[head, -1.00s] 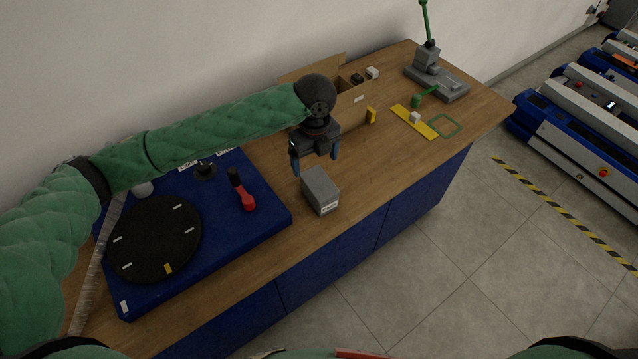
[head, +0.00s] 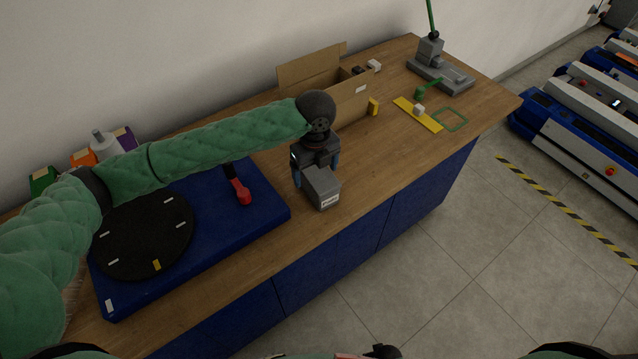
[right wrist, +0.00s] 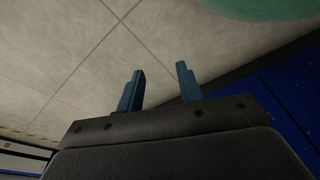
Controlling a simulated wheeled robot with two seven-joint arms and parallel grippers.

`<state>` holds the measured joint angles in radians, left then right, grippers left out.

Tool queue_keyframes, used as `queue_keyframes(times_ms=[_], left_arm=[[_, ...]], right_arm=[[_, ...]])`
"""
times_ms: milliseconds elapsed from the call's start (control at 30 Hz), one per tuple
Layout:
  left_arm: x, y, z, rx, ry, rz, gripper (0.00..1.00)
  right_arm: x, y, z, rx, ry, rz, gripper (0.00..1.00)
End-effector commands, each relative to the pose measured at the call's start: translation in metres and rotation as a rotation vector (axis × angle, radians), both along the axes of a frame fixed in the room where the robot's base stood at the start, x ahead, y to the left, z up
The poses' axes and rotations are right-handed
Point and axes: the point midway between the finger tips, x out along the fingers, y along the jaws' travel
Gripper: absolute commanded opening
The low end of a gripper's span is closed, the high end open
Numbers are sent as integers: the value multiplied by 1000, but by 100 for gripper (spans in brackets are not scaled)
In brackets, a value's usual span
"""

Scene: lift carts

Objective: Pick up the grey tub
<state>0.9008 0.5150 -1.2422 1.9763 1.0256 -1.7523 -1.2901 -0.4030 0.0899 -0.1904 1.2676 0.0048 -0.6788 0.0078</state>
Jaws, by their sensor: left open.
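The grey tub (head: 323,188) is a small grey box with a white label on its front side, standing on the wooden table near its front edge. My left gripper (head: 317,176) is open and low over the tub, with its blue fingers on either side of it. The gripper body hides the tub's rear part, and I cannot tell whether the fingers touch it. My right gripper (right wrist: 158,88) is open and empty in the right wrist view, with floor behind its fingers.
A blue board with a black disc (head: 145,235) and a red-handled lever (head: 241,194) lies left of the tub. An open cardboard box (head: 350,103) stands behind. A yellow strip (head: 416,114) and grey stand (head: 440,74) are farther right. Bare table (head: 385,150) lies between.

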Motion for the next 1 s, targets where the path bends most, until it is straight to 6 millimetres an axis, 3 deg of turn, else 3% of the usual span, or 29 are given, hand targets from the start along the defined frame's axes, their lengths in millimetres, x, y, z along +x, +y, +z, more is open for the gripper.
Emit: queue_keyframes(times_ms=[333, 700, 1000], left_arm=[[0, -5, -20, -1, 1, 1, 85], [1, -9, -54, -1, -1, 1, 85], [1, -8, -58, 0, -1, 0, 85]], right_arm=[[-14, -12, -20, -9, -15, 7, 36], [-44, -25, -42, -15, -17, 13, 36], [-46, -25, -45, -17, -16, 13, 36]])
